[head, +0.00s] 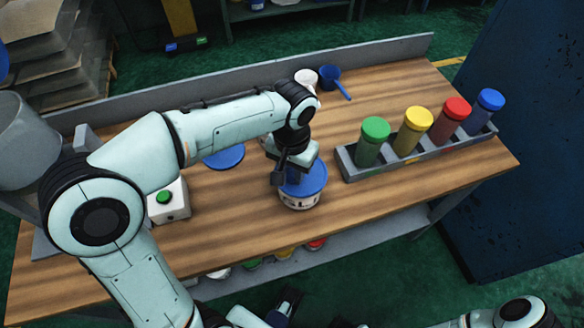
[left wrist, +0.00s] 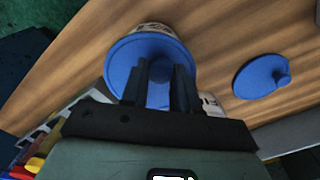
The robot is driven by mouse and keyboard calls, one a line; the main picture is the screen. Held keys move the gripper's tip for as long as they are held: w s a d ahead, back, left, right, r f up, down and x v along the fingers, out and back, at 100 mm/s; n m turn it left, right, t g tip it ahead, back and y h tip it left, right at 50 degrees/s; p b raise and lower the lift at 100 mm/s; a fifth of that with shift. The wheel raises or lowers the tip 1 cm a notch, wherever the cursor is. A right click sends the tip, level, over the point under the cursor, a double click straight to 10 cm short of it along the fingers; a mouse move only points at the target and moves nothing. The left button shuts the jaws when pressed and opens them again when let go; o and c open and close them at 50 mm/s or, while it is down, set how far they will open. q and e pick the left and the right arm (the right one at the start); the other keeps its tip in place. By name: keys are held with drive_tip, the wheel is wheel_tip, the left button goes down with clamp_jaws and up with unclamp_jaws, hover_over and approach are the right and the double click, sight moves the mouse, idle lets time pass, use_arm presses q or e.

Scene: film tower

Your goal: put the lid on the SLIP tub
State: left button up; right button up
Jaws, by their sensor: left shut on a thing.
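A white tub with dark lettering (head: 298,201) stands upright near the front edge of the bench; the word is too small to read. My left gripper (head: 286,176) is above it, shut on a blue lid (head: 314,178). The lid covers the tub's top; I cannot tell whether it rests on the rim or hovers just over it. In the left wrist view the fingers (left wrist: 158,88) grip the middle of the lid (left wrist: 122,62), and part of the tub (left wrist: 152,27) shows past it.
A second blue lid (head: 224,157), knob up, lies on the bench (head: 235,220). A rack (head: 420,150) holds green, yellow, red and blue capped jars at right. A box with a green button (head: 168,200) is at left. A white cup (head: 306,78) and blue scoop (head: 331,78) stand behind.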

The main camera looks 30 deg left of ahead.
drive_tip(key=shift+r, duration=0.15)
idle(0.5)
use_arm(q)
drive_tip(key=o, duration=1.6)
drive_tip(key=shift+r+p, duration=3.1)
drive_tip(key=shift+r, duration=0.4)
use_arm(e)
wheel_tip(320, 180, up, 6)
drive_tip(key=w, duration=0.2)
use_arm(q)
clamp_jaws()
